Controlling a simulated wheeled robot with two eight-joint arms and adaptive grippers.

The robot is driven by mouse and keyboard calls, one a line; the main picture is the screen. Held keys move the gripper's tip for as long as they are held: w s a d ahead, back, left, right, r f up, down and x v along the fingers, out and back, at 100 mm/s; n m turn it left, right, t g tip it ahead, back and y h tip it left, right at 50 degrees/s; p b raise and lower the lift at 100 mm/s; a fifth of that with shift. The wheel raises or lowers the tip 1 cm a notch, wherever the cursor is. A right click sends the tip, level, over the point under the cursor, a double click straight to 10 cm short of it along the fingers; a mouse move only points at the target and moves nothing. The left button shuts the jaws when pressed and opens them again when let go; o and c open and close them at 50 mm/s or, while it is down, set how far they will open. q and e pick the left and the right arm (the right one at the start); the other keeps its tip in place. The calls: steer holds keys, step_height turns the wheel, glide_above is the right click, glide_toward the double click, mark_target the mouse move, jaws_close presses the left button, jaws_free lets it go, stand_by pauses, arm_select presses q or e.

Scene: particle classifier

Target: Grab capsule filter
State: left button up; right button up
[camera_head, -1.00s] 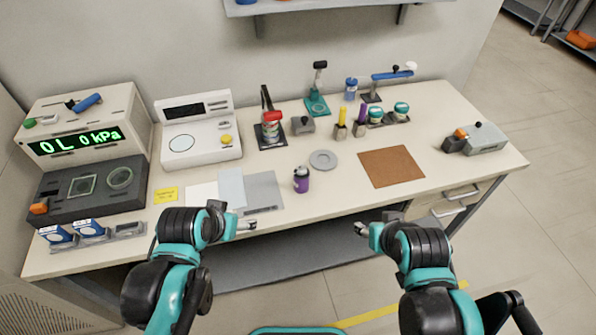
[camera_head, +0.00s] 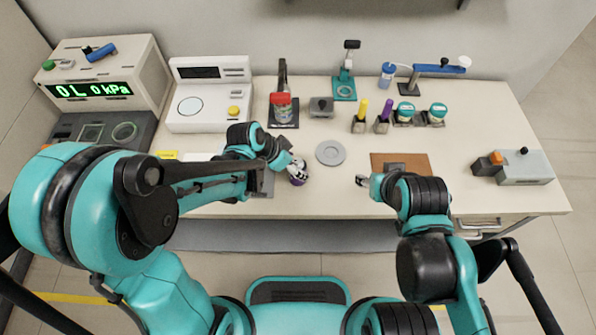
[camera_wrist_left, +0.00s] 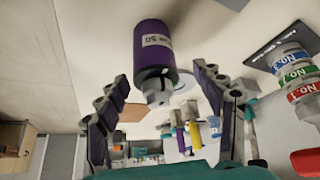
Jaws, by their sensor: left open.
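The capsule filter, a purple cylinder with a white label and a pale nozzle end, shows large in the left wrist view (camera_wrist_left: 152,50). In the head view the capsule filter (camera_head: 298,178) stands near the front of the bench, partly covered by my left gripper (camera_head: 290,160). My left gripper is open, and in the wrist view its fingers (camera_wrist_left: 160,78) point at the filter from either side. I cannot tell whether they touch it. My right gripper (camera_head: 362,181) hovers near the bench's front edge, apart from the filter; its jaws are too small to judge.
A grey round dish (camera_head: 330,153) lies just right of the filter. A brown mat (camera_head: 415,162) is farther right. Behind stand a can with a red top (camera_head: 281,105), a grey block (camera_head: 321,106) and yellow and purple-handled tools (camera_head: 361,118). A white scale (camera_head: 205,120) is at left.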

mark_target(303, 168)
arm_select(q)
steer(key=b+x, duration=0.2)
steer(key=x, duration=0.2)
steer(key=shift+s+d, duration=0.15)
steer(key=shift+d+f, duration=0.2)
steer(key=shift+f, duration=0.15)
steer(key=shift+r, duration=0.1)
steer(key=shift+c, duration=0.9)
jaws_close()
